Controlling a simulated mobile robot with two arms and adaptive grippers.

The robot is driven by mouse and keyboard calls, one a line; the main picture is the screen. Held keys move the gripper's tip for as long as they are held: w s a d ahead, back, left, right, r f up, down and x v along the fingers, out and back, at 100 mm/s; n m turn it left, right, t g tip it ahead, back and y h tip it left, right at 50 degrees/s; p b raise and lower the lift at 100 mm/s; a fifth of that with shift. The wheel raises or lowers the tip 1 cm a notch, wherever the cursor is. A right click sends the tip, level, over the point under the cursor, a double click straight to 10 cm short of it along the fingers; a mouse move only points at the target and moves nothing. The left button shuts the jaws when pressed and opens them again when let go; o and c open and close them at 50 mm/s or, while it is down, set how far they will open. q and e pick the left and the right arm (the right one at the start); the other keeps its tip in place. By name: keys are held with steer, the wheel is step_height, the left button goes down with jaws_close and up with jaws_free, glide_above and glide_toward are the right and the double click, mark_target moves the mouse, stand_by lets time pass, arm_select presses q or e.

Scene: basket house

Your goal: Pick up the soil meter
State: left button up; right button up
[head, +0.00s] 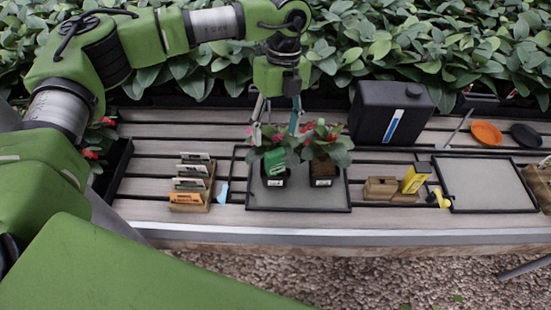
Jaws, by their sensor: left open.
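A green block-shaped device (275,160), which looks like the soil meter, stands in the left potted plant (274,181) on a grey tray; its lower part is hidden by the pot and leaves. A yellow device (415,178) by a wooden block could also be a meter; I cannot tell for sure. My left gripper (275,130) is open and points down above the left plant, its fingers apart and empty. It appears above the green device; the exact gap is hard to judge. My right gripper is out of view.
A second potted plant (322,172) stands close by on the tray (300,201). A black canister (392,112) is behind to the right. A rack of cards (190,186) is left, a wooden block (380,188) right. The right tray (487,184) is empty.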

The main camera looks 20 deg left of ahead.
mark_target(276, 152)
arm_select(q)
steer(key=shift+s+d+f+p, duration=0.1)
steer(key=shift+s+f+p, duration=0.15)
steer(key=shift+f+p, duration=0.3)
step_height(276, 152, down, 4)
steer(key=shift+s+r+p, duration=0.15)
steer(key=shift+p, duration=0.4)
steer(key=shift+f, duration=0.2)
steer(key=shift+d, duration=0.1)
steer(key=c, duration=1.6)
steer(key=shift+o, duration=0.2)
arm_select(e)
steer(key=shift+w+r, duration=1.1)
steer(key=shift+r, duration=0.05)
